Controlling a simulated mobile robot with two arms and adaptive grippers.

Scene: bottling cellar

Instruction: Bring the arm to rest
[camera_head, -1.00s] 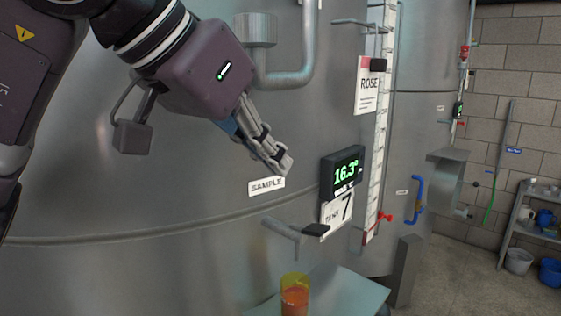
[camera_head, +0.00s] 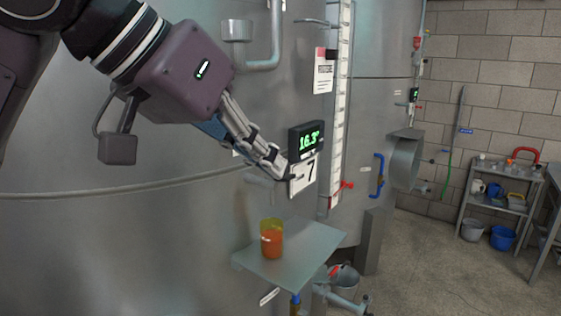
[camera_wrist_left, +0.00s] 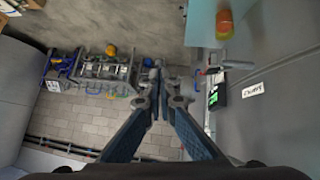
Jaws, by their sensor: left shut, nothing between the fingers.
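My left gripper (camera_head: 279,174) comes in from the upper left in the head view, its fingers pointing down and right. The fingers are shut with nothing between them, and they show in the left wrist view too (camera_wrist_left: 161,85). They are in front of the tank wall and overlap the edge of the white number 7 sign (camera_head: 305,174); I cannot tell how far off the wall they are. The sample tap (camera_head: 258,181) is partly hidden just below them. My right gripper is not in view.
A beaker of orange liquid (camera_head: 271,243) stands on a small shelf (camera_head: 312,243) below the gripper. The tank's display (camera_head: 307,140) reads 16.3°. Floor (camera_head: 440,265) is open at right.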

